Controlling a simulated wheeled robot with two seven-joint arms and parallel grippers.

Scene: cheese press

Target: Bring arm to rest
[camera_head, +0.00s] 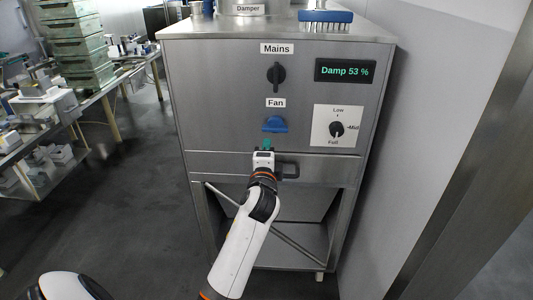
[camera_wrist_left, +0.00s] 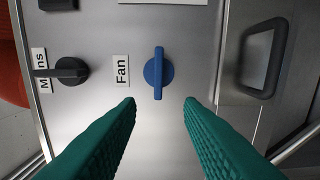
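My left gripper (camera_head: 266,146) is in front of the steel cabinet (camera_head: 215,105), just below the blue Fan knob (camera_head: 275,124). In the left wrist view its two green fingers (camera_wrist_left: 160,101) are spread apart with nothing between them. The blue knob (camera_wrist_left: 158,73) lies just beyond the fingertips, seen between them, and they look apart from it. The black Mains knob (camera_head: 276,75) is above the Fan knob. My right gripper does not show in either view; a white rounded part of mine is at the lower left of the head view.
A display (camera_head: 345,71) reads "Damp 53 %". A dial (camera_head: 337,128) marked Low, Mid, Full is below it. A black handle (camera_head: 288,170) sits right beside the gripper. A blue brush (camera_head: 325,17) lies on top. A wall stands right; benches with green crates (camera_head: 78,45) stand left.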

